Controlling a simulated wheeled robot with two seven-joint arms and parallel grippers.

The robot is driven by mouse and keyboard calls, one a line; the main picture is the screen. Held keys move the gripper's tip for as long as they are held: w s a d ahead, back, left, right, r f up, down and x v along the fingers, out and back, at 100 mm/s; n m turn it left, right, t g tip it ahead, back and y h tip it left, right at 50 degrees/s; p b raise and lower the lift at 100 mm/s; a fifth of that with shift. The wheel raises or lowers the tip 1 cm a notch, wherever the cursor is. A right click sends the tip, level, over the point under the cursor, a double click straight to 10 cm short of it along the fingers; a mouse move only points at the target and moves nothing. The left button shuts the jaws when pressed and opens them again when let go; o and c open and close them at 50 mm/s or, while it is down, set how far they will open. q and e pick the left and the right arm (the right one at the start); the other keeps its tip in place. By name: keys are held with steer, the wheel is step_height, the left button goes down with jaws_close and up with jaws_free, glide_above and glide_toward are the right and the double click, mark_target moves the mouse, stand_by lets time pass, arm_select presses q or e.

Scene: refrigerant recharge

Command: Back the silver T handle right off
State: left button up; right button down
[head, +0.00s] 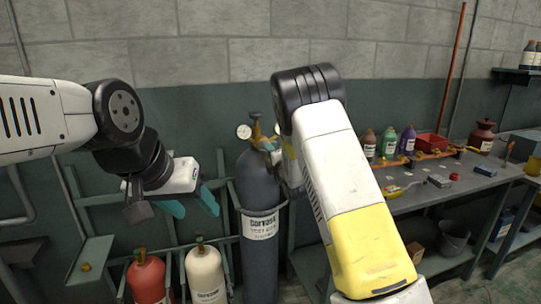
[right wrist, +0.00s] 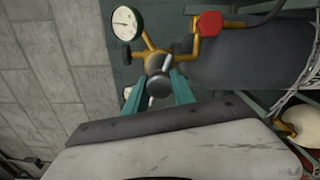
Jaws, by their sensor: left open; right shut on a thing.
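The silver T handle (right wrist: 166,61) shows in the right wrist view as a pale bar across a dark round hub, in front of the brass regulator (right wrist: 153,54). My right gripper (right wrist: 161,84) is shut on the T handle, with a teal finger on each side of it. In the head view my right arm hides the handle and most of that gripper; the brass regulator (head: 257,130) shows on top of the dark grey cylinder (head: 259,183). My left gripper (head: 193,207) is open and empty, left of the cylinder.
A gauge (right wrist: 125,22) and a red knob (right wrist: 208,23) sit close to the regulator. Red (head: 146,278) and cream (head: 206,272) cylinders stand in the rack at lower left. A workbench (head: 440,205) with bottles and tools is at right.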

steer(key=shift+f+n, duration=0.1)
steer(key=shift+n, duration=2)
steer(key=c, duration=1.1)
jaws_free()
steer(key=shift+o, duration=0.2)
steer(key=v, duration=0.7)
steer(key=shift+s, duration=0.4)
steer(key=shift+d, duration=0.15)
